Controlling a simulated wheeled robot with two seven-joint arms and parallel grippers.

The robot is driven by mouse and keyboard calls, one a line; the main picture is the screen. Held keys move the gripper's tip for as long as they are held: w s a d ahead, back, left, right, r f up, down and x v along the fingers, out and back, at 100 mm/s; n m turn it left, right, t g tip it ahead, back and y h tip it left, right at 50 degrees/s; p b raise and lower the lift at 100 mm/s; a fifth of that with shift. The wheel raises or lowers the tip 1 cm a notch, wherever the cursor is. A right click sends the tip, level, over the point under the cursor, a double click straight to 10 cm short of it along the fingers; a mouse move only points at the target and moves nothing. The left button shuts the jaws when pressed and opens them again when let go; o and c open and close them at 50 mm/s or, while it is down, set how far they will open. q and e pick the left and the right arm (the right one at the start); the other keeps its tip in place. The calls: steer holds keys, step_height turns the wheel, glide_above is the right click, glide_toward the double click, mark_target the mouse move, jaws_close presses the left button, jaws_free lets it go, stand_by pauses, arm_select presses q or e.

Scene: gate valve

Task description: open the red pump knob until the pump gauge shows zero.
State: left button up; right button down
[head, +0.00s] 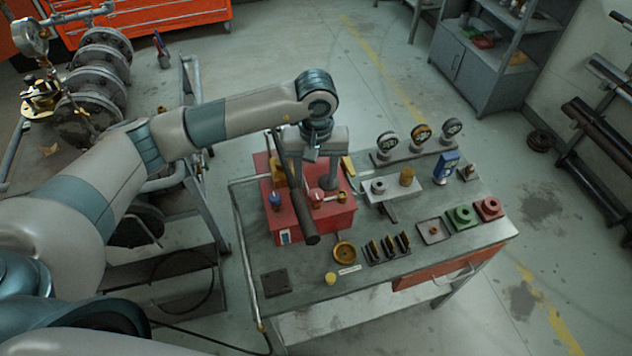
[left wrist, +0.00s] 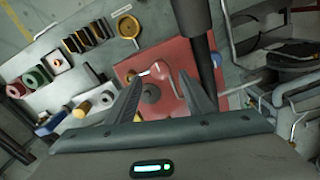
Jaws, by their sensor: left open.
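The red pump (head: 338,222) is a red box on the grey workbench, with a long dark lever (head: 299,207) across it. A small red knob (head: 317,195) sits on its top beside a brass fitting (head: 342,197); red and brass parts also show in the left wrist view (left wrist: 157,69). My left gripper (head: 328,180) is over the pump, pointing down. Its fingers (left wrist: 160,76) are apart with the knob area near their tips; I cannot tell whether they touch it. I cannot make out the pump gauge or its reading. My right gripper is not in view.
Three gauges (head: 420,138) stand on a rack at the bench's back. A brass dish (head: 344,252), black holders (head: 388,248) and green and red blocks (head: 463,215) lie in front and right. A blue cap (head: 275,201) stands on the pump's left. Flanged pipework (head: 98,85) is at the left.

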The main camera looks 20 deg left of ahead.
mark_target(316, 193)
arm_select(q)
steer(key=shift+f+p, duration=0.7)
steer(key=shift+f, duration=1.55)
steer(key=c, duration=1.1)
